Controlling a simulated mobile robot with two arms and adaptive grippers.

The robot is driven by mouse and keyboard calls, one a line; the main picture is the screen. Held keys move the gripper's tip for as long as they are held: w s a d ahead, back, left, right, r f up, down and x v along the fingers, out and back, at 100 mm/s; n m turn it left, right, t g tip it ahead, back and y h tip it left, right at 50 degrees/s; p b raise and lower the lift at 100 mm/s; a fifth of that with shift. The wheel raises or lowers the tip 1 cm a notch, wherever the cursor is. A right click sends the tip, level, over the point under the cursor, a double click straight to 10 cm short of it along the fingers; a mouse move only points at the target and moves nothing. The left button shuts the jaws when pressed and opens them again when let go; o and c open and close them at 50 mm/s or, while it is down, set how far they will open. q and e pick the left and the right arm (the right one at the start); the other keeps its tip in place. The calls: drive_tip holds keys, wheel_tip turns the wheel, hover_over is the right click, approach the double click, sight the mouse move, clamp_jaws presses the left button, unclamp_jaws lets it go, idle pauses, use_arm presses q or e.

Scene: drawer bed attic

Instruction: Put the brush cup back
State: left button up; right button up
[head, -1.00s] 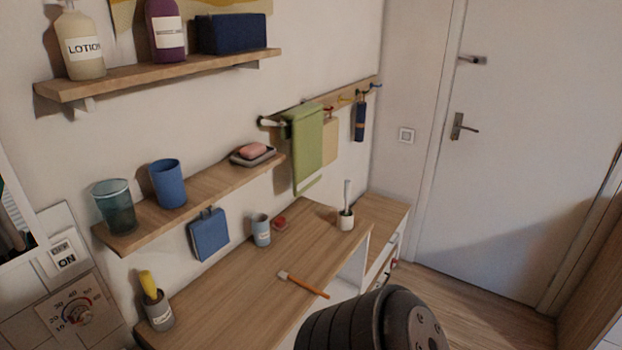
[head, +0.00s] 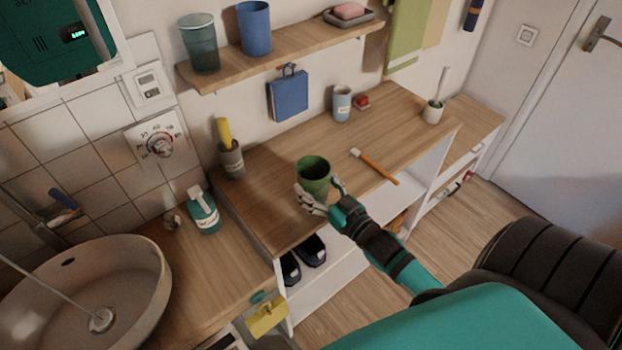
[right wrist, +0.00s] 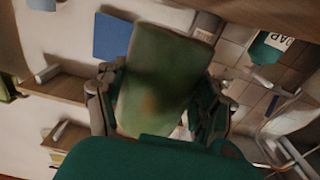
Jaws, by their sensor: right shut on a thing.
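My right gripper (head: 325,197) is shut on a green cup (head: 314,174), whose dark open mouth faces up in the head view. The cup appears at the front edge of the wooden worktop (head: 268,200); I cannot tell whether it touches it. In the right wrist view the green cup (right wrist: 160,75) fills the middle, between the two fingers. A brush with an orange handle (head: 378,167) lies flat on the worktop, right of the cup. My left gripper is not in view.
On the worktop stand a grey cup with a yellow item (head: 231,160), a light blue cup (head: 342,104), a red item (head: 362,102) and a white cup with a brush (head: 433,111). The shelf (head: 290,58) hangs above. A basin (head: 90,290) and soap bottle (head: 203,212) are left.

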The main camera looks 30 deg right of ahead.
sight(312, 173)
drive_tip(key=w, duration=0.1)
drive_tip(key=w+d, duration=0.1)
drive_tip(key=w, duration=0.2)
drive_tip(key=shift+w+d+f, duration=0.1)
drive_tip(key=shift+w+d, duration=0.05)
drive_tip(key=shift+d, duration=0.15)
wheel_tip(312, 173, down, 3)
drive_tip(key=shift+w+f+p, duration=0.15)
drive_tip(key=shift+p, duration=0.2)
drive_tip(key=shift+f, duration=0.2)
drive_tip(key=shift+f, duration=0.2)
drive_tip(key=o, duration=1.4)
